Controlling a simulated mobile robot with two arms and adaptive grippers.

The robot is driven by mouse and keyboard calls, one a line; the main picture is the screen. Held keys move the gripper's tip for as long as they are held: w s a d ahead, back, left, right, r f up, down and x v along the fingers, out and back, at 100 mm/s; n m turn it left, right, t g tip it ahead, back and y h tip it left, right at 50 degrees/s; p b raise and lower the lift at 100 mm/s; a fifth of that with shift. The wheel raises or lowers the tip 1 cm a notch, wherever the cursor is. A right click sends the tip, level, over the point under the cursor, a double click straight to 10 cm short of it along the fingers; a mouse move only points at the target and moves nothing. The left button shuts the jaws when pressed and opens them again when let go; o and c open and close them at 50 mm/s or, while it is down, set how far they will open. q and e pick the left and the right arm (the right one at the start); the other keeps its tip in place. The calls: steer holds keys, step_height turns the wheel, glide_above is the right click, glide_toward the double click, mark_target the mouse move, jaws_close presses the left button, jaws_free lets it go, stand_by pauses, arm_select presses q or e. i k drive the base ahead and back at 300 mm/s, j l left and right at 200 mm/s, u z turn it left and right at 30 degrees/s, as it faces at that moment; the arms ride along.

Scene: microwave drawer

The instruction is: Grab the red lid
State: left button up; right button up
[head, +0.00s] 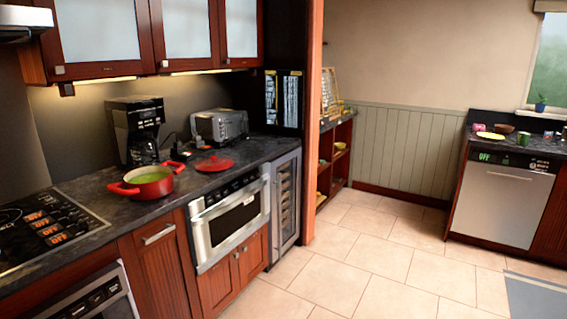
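The red lid (214,163) lies flat on the dark countertop (250,155), in front of the toaster and above the microwave drawer. It has a small knob on top. To its left stands a red pot (146,181) with two side handles and something green inside; the lid is apart from it. Neither of my grippers shows in the head view.
A coffee maker (136,130) and a silver toaster (219,126) stand behind the pot and lid. The microwave drawer (230,217) below the counter looks shut. A cooktop (40,228) is at left. The tiled floor (355,262) in front is clear.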

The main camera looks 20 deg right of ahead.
mark_target(214, 163)
steer(key=z, duration=0.3)
steer(key=i+l+z, duration=0.8)
steer(key=i+z, duration=0.25)
steer(key=i, duration=0.2)
steer(key=i+u, duration=0.85)
steer(key=u, duration=0.25)
